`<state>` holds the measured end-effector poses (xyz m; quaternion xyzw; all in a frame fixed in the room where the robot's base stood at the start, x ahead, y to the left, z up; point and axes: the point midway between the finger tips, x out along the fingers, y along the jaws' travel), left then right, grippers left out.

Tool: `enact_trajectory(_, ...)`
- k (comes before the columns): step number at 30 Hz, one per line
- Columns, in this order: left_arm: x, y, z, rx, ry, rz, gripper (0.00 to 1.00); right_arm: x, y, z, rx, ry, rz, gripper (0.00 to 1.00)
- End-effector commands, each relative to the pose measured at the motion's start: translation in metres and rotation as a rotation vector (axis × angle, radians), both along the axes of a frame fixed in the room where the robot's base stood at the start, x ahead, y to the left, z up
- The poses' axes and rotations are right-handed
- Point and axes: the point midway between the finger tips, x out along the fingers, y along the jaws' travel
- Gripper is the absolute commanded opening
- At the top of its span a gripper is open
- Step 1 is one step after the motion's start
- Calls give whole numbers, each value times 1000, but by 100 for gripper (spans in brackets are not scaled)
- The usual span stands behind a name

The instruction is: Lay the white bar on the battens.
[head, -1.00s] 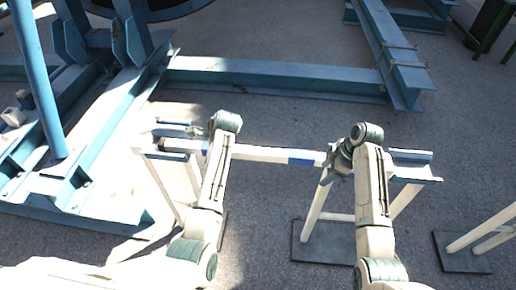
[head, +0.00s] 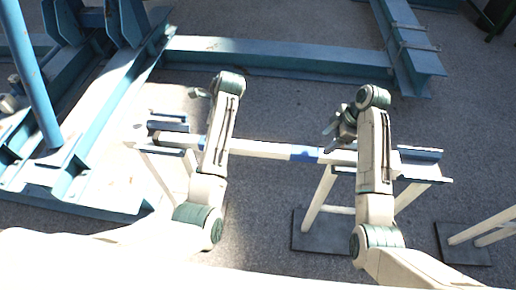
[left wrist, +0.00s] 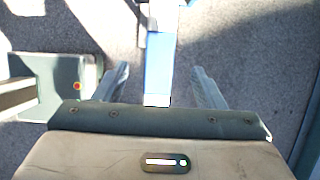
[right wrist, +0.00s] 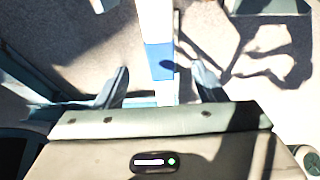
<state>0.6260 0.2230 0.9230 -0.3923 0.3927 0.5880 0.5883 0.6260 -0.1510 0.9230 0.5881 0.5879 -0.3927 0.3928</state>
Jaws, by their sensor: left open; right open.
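The white bar (head: 262,149) with blue bands lies level across two white trestles, its left end over the left trestle (head: 172,175) and its right part over the right trestle (head: 318,195). Blue pieces top the trestles, at the left (head: 168,151) and right (head: 420,154); which parts are the battens is not clear. My left gripper (head: 199,92) is open; in its wrist view the bar (left wrist: 158,70) runs between the spread fingers, touching neither. My right gripper (head: 338,130) is open above the bar; in its wrist view the bar (right wrist: 157,55) also shows between the fingers. My arms hide parts of the bar.
A blue steel frame (head: 105,100) with an upright post (head: 32,85) stands at the left. A long blue beam (head: 280,58) lies behind the trestles. Another white stand (head: 485,232) is at the right edge. Bare floor lies between the trestles and the beam.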

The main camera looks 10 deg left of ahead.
Motion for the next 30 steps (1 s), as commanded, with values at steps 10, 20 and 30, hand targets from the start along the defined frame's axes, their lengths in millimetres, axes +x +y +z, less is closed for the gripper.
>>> enact_trajectory(10,-1,25,-58,1,3,1,64,-1,25,-58,2,4,1,64)
enact_trajectory(20,0,36,-87,0,1,1,64,0,36,-87,0,1,0,64)
enact_trajectory(30,0,36,-88,0,0,1,58,0,37,-88,0,0,0,58)
